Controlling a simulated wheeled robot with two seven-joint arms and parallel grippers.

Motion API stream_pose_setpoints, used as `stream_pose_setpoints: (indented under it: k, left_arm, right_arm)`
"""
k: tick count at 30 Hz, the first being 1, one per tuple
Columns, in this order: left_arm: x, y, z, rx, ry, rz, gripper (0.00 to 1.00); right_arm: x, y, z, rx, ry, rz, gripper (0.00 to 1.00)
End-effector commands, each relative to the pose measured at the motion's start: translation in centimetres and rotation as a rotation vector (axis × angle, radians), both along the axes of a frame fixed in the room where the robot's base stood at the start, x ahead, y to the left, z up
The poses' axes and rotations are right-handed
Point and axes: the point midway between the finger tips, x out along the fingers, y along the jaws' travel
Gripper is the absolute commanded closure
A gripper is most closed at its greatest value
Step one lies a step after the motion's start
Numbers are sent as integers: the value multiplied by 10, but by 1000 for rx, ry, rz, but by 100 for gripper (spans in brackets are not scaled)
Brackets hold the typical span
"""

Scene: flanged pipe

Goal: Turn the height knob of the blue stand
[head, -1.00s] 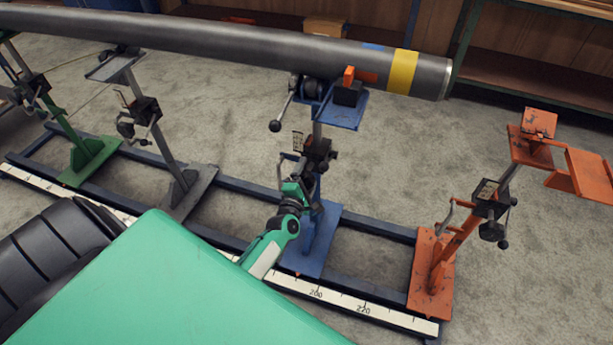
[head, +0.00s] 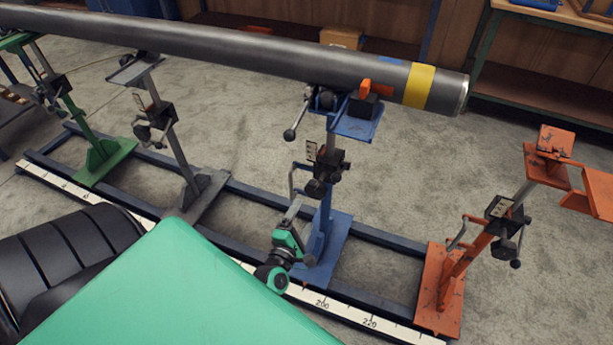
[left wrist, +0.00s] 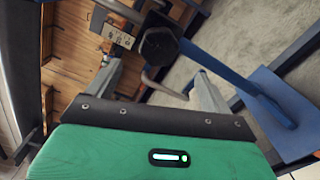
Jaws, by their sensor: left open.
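The blue stand (head: 325,222) stands upright on the floor rails, its blue plate (head: 355,124) under the pipe. Its black height knob (head: 316,188) sits on the dark clamp block partway up the post. The knob also shows in the left wrist view (left wrist: 158,46), just beyond the fingertips. My left gripper (head: 296,203) is open and empty, below and to the left of the knob, apart from it. In the left wrist view its two grey fingers (left wrist: 160,72) are spread wide, with a bent grey crank handle showing between them. My right gripper is out of view.
A long grey pipe (head: 230,45) with a yellow band lies overhead across the stands. An orange stand (head: 445,280) is to the right, grey (head: 190,185) and green (head: 95,150) stands to the left. A white scale (head: 340,308) runs along the front rail.

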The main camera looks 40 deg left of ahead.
Motion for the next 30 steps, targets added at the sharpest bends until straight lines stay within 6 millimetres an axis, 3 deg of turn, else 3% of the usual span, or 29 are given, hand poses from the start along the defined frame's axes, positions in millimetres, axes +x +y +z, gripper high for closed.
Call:
stream_pose_setpoints:
  k: [17, 20, 30]
  left_arm:
    - [-7, -2, 0, 61, 14, 0, 16]
    - [-7, -2, 0, 192, 45, -1, 16]
    - [-10, -1, 2, 896, 212, -1, 16]
  right_arm:
    - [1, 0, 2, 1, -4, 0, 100]
    - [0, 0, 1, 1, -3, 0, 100]
    - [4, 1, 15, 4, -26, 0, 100]
